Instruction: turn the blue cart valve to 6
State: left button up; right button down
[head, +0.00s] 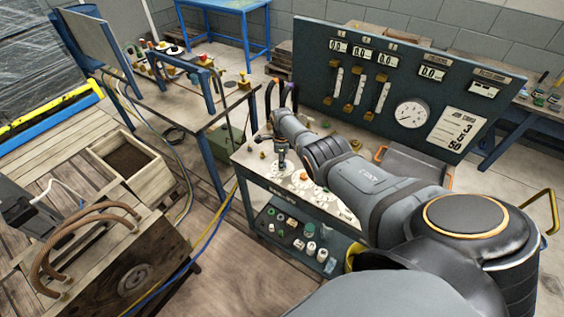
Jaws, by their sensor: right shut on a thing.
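The blue cart (246,161) stands in the middle, with a pale top carrying round white dials with small knobs. My right arm reaches in from the lower right across the cart. My right gripper (282,164) points down at the far left part of the cart top and is shut on a valve knob there. The gripper hides the knob, and its pointer and the scale numbers are too small to read. Another dial (302,179) lies just right of the gripper. My left gripper is not in view.
A dark gauge panel (312,62) with displays and a round gauge (411,113) rises behind the cart. The cart's lower shelf (265,222) holds several small fittings. A workbench (151,97) stands at the left, and a wooden box (150,182) stands on the floor.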

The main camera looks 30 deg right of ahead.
jog(key=shift+m, duration=0.3)
jog(key=c, duration=1)
grip_release()
notch_tip(320, 180, up, 12)
